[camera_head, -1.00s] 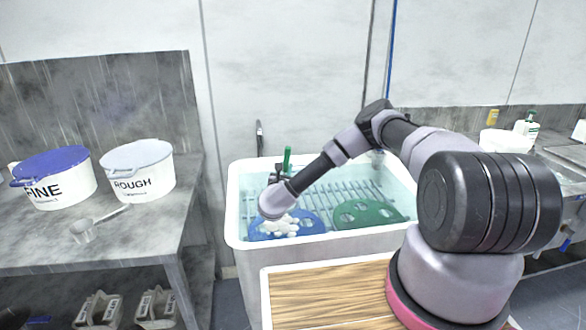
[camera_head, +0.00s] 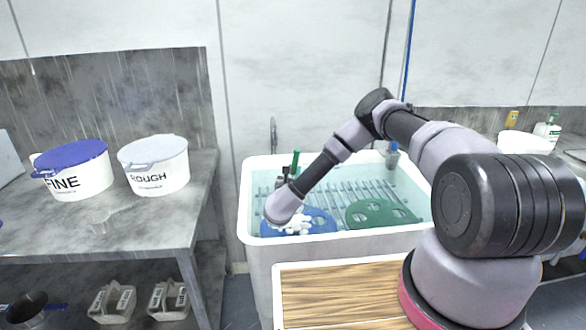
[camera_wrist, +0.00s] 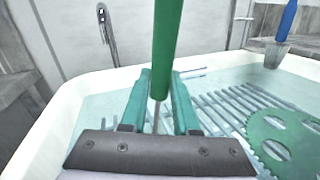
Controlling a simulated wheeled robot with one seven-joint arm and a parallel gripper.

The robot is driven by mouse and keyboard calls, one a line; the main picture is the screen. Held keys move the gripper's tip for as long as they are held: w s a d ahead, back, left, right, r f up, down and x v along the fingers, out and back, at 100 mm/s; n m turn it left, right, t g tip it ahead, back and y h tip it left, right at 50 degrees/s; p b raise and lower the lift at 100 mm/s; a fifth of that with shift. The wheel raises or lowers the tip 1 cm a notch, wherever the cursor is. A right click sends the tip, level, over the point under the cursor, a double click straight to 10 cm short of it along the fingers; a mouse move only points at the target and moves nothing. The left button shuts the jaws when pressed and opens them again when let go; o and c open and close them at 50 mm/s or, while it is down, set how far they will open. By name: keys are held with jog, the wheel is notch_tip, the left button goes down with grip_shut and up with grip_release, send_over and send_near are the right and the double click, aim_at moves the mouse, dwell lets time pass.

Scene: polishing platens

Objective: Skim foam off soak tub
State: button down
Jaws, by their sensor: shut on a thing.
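The white soak tub (camera_head: 345,240) holds clear bluish water. White foam (camera_head: 297,224) lies in clumps at the front left of the tub, over a blue platen (camera_head: 322,222). A green platen (camera_head: 375,212) lies to its right, and it also shows in the wrist view (camera_wrist: 285,140). My gripper (camera_wrist: 160,90) has green fingers shut on an upright green handle (camera_wrist: 167,45). The handle also rises behind my wrist in the head view (camera_head: 295,158). The tool's lower end is hidden by my gripper and wrist.
A grey cup with a blue handle (camera_wrist: 276,55) sits at the tub's back rim. A tap (camera_wrist: 105,30) stands behind the tub. At left, a grey bench (camera_head: 60,228) carries FINE (camera_head: 80,170) and ROUGH (camera_head: 158,168) buckets. A wooden board (camera_head: 345,290) lies in front.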

jog(key=shift+s+r, duration=0.1)
jog(key=shift+s, duration=0.8)
jog(key=shift+v, duration=0.9)
jog(key=s, duration=0.7)
jog(key=shift+d, duration=0.45)
notch_tip(320, 180, up, 14)
jog(key=shift+w, duration=0.1)
